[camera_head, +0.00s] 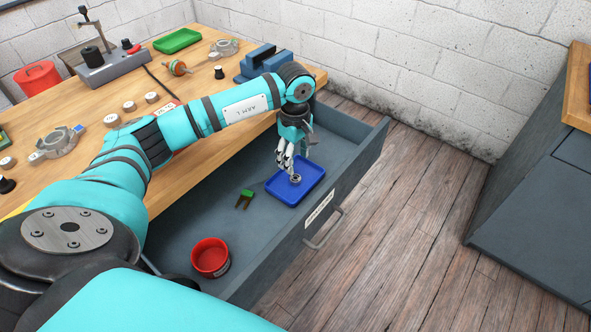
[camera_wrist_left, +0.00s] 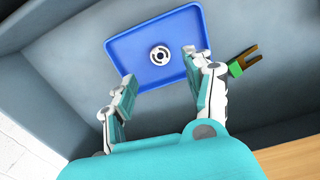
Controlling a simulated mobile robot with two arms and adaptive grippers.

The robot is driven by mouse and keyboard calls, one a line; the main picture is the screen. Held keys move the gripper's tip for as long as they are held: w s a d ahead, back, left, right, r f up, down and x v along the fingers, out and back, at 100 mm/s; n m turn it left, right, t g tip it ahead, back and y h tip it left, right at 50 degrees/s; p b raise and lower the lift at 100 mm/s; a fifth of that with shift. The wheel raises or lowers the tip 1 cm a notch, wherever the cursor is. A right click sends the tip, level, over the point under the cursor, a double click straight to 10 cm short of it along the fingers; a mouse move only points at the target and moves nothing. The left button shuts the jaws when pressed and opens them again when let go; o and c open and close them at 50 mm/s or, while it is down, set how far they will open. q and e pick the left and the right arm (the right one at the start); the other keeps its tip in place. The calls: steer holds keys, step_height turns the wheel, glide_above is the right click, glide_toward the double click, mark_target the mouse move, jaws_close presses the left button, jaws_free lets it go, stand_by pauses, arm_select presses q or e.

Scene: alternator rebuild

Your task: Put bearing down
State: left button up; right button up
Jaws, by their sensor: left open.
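The bearing (camera_head: 296,179) is a small metal ring on the blue tray (camera_head: 312,191) inside the open drawer. In the left wrist view the bearing (camera_wrist_left: 159,56) lies near the middle of the blue tray (camera_wrist_left: 139,44), with its centre hole facing up. My left gripper (camera_head: 287,166) is above the tray, right by the bearing in the head view. In the left wrist view my left gripper (camera_wrist_left: 160,91) has its fingers spread wide, with nothing between the tips. The bearing shows beyond the fingertips, apart from both fingers. My right gripper is not in view.
The grey drawer (camera_head: 196,227) also holds a green-and-brown forked part (camera_head: 245,197) and a red bowl (camera_head: 210,257). Its front wall stands right of the tray. The wooden bench (camera_head: 112,90) carries several parts, a blue vise-like block (camera_head: 256,60) and a green tray (camera_head: 177,40).

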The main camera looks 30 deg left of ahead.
arm_select(q)
step_height(320, 180, up, 5)
steer(key=shift+r, duration=0.1)
stand_by(0.6)
